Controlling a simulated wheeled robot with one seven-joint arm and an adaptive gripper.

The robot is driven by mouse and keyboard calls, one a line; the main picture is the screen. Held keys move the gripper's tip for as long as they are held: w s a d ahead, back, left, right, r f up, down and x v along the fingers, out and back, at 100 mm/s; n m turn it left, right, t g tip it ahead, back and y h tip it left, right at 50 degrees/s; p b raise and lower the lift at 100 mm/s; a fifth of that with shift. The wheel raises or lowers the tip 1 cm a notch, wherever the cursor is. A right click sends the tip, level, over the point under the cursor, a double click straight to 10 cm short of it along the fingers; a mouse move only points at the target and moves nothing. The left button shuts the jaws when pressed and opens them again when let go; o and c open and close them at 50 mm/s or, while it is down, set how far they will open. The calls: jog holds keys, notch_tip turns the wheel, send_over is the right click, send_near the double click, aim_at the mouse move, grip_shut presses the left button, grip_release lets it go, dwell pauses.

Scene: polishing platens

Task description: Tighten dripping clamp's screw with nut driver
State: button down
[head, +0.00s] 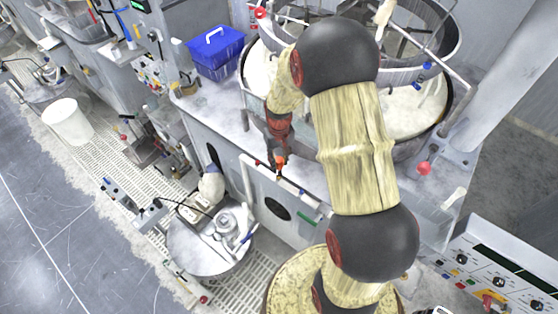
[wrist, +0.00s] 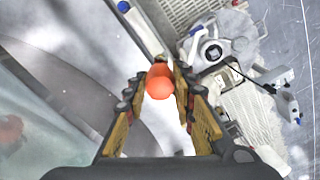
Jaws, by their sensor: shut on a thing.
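My gripper (wrist: 160,72) is shut on an orange-handled tool, which looks like the nut driver (wrist: 159,84). The wrist view shows the rounded orange handle end between the fingertips; its shaft and tip are hidden. In the head view my gripper (head: 279,155) hangs over the front edge of the polishing machine, with a bit of the orange handle (head: 281,161) showing at the fingers. I cannot make out the dripping clamp, its screw or any drip in either view.
The round polishing machine (head: 258,82) stands behind my arm, with a blue lidded box (head: 215,57) on its left. A drum with a pump (head: 196,256) stands below left. A white bucket (head: 67,122) is farther left. A control panel (head: 500,281) is at lower right.

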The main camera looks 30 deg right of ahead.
jog(key=shift+f+b, duration=0.3)
jog(key=shift+f, duration=0.1)
jog(key=shift+r, duration=0.4)
jog(key=shift+a, duration=0.1)
dwell(0.8)
jog(key=shift+f, duration=0.4)
dwell(1.1)
jog(key=shift+r, duration=0.4)
